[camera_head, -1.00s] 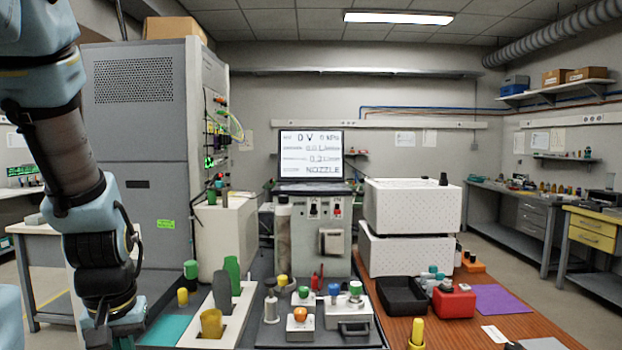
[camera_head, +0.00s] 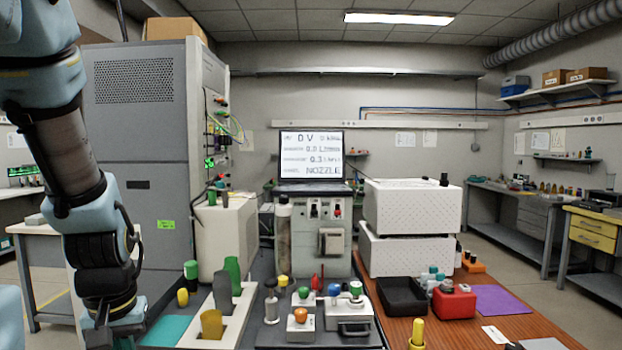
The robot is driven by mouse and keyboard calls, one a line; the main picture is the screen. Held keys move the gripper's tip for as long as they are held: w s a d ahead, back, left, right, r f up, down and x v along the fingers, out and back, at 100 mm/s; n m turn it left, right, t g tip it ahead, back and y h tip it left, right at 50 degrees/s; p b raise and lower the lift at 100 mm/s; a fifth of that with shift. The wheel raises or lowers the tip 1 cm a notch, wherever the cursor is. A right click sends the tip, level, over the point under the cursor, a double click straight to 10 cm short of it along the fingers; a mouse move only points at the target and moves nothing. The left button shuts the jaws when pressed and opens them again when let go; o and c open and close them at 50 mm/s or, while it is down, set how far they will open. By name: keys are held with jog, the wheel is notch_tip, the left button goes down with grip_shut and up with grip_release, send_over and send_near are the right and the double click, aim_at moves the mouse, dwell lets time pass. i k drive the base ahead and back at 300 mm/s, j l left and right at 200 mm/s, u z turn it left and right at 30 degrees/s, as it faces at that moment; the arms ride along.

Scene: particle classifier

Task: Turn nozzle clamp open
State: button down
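A grey test machine (camera_head: 341,265) stands at the centre back with a screen (camera_head: 311,156) on top, whose bottom line reads NOZZLE. A square metal fitting (camera_head: 332,242) sits on its front face. A dark plate in front carries small units with an orange knob (camera_head: 300,315), a green knob (camera_head: 355,288) and a metal box with a handle (camera_head: 354,328). I cannot tell which part is the nozzle clamp. My arm hangs at the left, its dark wrist near the bottom left. My gripper's fingers do not show, so its hold is hidden.
A tall grey cabinet (camera_head: 140,150) fills the left. White perforated boxes (camera_head: 412,208), a black tray (camera_head: 402,297) and a red container (camera_head: 454,302) stand right of the machine. A pale holder (camera_head: 232,332) with green, grey and yellow pieces lies front left. A purple mat (camera_head: 500,299) is clear.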

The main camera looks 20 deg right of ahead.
aim_at(333, 289)
jog(key=i+j+z, duration=0.6)
jog(key=i, duration=0.25)
jog(key=l, duration=0.1)
